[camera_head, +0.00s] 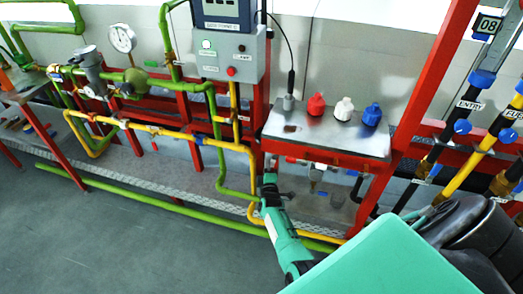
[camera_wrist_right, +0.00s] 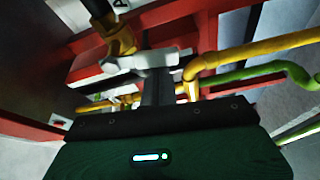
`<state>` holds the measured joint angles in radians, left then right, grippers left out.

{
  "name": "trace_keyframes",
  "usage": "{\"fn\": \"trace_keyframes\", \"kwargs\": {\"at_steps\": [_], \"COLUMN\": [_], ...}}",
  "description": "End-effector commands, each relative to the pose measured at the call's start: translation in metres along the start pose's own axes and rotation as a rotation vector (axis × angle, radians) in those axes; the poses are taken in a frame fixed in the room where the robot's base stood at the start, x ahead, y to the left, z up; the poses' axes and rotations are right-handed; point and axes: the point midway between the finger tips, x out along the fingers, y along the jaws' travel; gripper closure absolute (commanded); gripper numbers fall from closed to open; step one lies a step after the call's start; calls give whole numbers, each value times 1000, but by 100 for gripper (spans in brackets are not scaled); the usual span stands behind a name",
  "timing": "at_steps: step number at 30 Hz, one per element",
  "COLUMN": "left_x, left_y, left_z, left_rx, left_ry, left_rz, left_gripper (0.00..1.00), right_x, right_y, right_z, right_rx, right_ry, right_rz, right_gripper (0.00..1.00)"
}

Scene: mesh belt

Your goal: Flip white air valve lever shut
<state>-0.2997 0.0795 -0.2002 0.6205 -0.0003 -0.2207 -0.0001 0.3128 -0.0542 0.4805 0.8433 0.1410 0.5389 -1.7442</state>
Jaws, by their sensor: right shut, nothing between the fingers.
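In the right wrist view, the white lever (camera_wrist_right: 152,60) lies roughly crosswise beside a brass valve fitting (camera_wrist_right: 119,38). The closed dark fingers of my right gripper (camera_wrist_right: 156,88) reach up to the lever from below in the picture. They overlap it or sit right against it; I cannot tell whether they touch. In the head view my right gripper (camera_head: 270,186) is below the left front edge of the metal shelf, at the end of the green forearm. The valves under the shelf are small and partly hidden there. My left gripper is not in view.
The metal shelf (camera_head: 335,142) carries red, white and blue knobs. A red frame post (camera_head: 421,85) stands to its right. Yellow pipe (camera_head: 190,136) and green pipe (camera_head: 214,130) run close to the left of my right gripper. Open floor (camera_head: 120,245) lies in front.

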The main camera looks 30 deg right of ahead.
Motion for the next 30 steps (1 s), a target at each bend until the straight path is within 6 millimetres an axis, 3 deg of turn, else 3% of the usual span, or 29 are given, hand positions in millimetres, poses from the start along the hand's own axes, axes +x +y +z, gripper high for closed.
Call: {"fn": "trace_keyframes", "kwargs": {"at_steps": [12, 30], "left_x": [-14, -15], "left_y": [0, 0], "left_z": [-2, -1], "left_rx": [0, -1], "left_ry": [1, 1], "left_rz": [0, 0], "left_gripper": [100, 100], "right_x": [-2, -3], "right_y": [-1, -2], "right_z": [10, 11], "right_rx": [-168, -189], "right_ry": [-2, -1], "right_rz": [-58, -65], "right_gripper": [100, 100]}}
